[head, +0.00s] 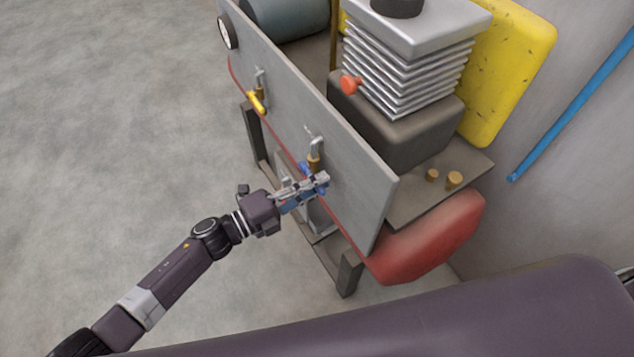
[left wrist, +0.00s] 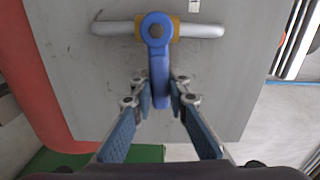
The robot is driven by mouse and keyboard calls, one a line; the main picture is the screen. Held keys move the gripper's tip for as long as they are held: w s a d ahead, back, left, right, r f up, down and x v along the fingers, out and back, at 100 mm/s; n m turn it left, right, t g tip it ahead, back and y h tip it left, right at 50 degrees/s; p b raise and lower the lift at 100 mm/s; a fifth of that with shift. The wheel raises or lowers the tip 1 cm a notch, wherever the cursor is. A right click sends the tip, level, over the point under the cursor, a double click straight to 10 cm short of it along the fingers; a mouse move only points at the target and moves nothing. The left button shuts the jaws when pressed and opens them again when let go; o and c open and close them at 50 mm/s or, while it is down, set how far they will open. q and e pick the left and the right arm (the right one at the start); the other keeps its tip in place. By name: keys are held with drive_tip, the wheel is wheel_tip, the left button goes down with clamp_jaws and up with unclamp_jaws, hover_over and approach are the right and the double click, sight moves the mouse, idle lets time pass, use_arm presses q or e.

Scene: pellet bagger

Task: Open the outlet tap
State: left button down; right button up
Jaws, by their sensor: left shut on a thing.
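A tap with a blue lever (head: 304,167) and a brass body sits on the grey front panel (head: 360,195). In the left wrist view the blue lever (left wrist: 157,58) hangs down from its hub, crosswise to the pale pipe (left wrist: 203,31). My left gripper (head: 322,181) is at this tap in the head view. Its fingertips, also in the left wrist view (left wrist: 158,93), are shut on the lower part of the blue lever, one on each side. A second tap with a yellow lever (head: 257,102) sits further left on the panel. My right gripper is not in view.
Behind the panel stand a finned metal block (head: 405,75) with a red knob (head: 351,85) and a yellow guard (head: 510,70). A red tank (head: 430,240) lies below. Dark legs (head: 347,275) carry the machine. The floor (head: 110,110) to the left is clear.

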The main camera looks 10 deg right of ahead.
use_arm(q)
drive_tip(key=r+n+p, duration=0.1)
drive_tip(key=n+p, duration=0.1)
drive_tip(key=shift+w+a+r+n, duration=0.1)
drive_tip(key=shift+w+r+n, duration=0.05)
drive_tip(key=shift+r+n, duration=0.25)
drive_tip(key=shift+w+a+r+n+p, duration=0.1)
drive_tip(key=shift+w+r+n+p, duration=0.2)
drive_tip(key=shift+n, duration=0.55)
drive_tip(key=shift+w+r+n+p, duration=0.1)
drive_tip(key=shift+r+n+p, duration=0.3)
drive_tip(key=shift+n, duration=0.45)
drive_tip(key=shift+f, duration=0.1)
drive_tip(key=c, duration=1.8)
unclamp_jaws()
drive_tip(key=shift+c, duration=0.2)
drive_tip(key=v, duration=1.2)
